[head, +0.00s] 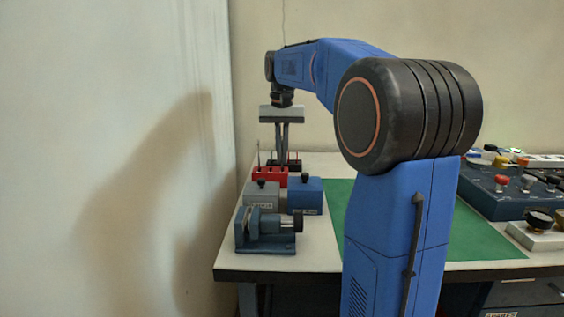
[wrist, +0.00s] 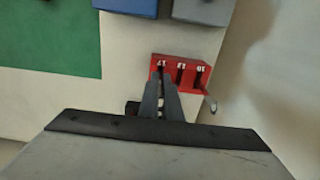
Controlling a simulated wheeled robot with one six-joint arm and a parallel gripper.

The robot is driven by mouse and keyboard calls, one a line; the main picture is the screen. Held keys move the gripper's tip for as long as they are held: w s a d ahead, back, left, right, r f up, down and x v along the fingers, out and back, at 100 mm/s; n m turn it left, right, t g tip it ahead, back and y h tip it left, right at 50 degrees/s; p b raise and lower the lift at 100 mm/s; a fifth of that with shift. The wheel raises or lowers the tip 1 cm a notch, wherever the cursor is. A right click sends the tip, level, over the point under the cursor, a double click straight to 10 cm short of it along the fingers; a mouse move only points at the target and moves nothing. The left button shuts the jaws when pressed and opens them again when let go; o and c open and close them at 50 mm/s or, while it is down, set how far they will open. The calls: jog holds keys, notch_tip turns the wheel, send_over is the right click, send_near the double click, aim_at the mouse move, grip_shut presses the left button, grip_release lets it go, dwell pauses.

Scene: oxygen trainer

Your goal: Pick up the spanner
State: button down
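No spanner shows clearly in either view. A red rack (wrist: 196,69) with dark slots marked 17, 13 and 10 stands on the table in the wrist view, and it also shows in the head view (head: 270,176). My gripper (wrist: 161,80) points down, with its fingertips over the slot marked 17. The two fingers lie close together; whether they hold anything is hidden. In the head view my gripper (head: 281,149) hangs at the far left of the table, above and behind the red rack.
A grey box (head: 262,195), a blue box (head: 305,196) and a vise-like fixture (head: 265,235) stand in front of the rack. A thin upright rod (wrist: 210,103) is beside it. A green mat (head: 485,240) lies right. A wall (head: 120,150) borders the left.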

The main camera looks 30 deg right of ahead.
notch_tip(320, 180, up, 9)
jog(key=shift+f, duration=0.15)
jog(key=shift+w+r, duration=0.1)
jog(key=shift+r, duration=0.25)
jog(key=w+a, duration=0.2)
jog(key=a, duration=0.1)
jog(key=shift+f, duration=0.1)
jog(key=shift+f, duration=2)
jog(key=shift+s+f, duration=0.1)
jog(key=shift+f, duration=2.4)
